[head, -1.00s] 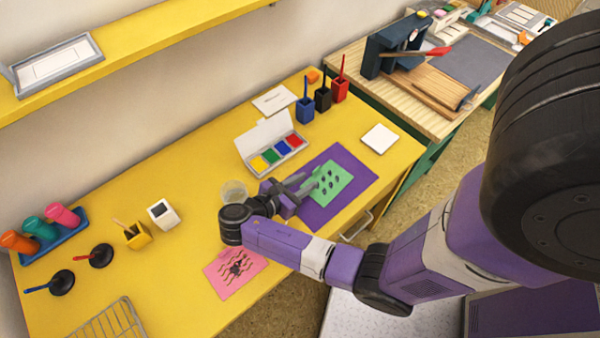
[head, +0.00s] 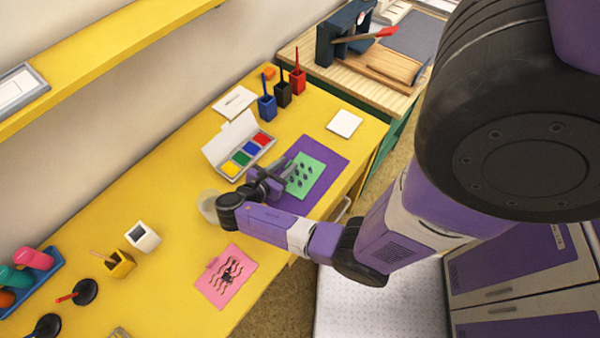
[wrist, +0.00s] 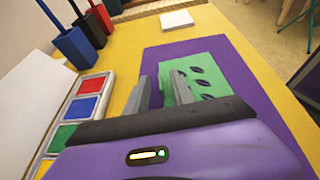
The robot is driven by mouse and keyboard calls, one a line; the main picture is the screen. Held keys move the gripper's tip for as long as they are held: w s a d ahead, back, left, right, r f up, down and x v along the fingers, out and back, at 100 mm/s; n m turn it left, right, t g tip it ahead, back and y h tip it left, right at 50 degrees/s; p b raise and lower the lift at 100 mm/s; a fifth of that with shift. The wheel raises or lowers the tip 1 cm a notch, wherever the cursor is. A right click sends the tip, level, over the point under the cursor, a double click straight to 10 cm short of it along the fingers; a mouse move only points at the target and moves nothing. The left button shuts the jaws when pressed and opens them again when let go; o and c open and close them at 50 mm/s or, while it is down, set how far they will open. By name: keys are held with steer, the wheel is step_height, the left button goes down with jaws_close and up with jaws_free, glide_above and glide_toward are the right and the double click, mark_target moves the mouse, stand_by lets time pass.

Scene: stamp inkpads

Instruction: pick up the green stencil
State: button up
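The green stencil (head: 304,177), a flat sheet with several dark leaf-shaped cut-outs, lies on a purple mat (head: 328,160). My gripper (head: 286,170) is low at the stencil's left edge in the head view. In the wrist view the stencil (wrist: 205,72) lies mostly right of the fingers, and a strip of its edge shows between them. My gripper (wrist: 160,92) is open, with a clear gap between its two grey fingers. Whether a finger touches the sheet cannot be told.
An open paint box (head: 240,157) stands left of the mat. Blue (head: 267,107), black (head: 284,95) and red (head: 298,82) brush holders stand behind it. A pink stencil card (head: 228,278) and a clear cup (head: 208,205) are near my wrist. A white square (head: 344,123) lies beyond the mat.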

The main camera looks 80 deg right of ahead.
jaws_close()
steer(key=shift+r, duration=0.1)
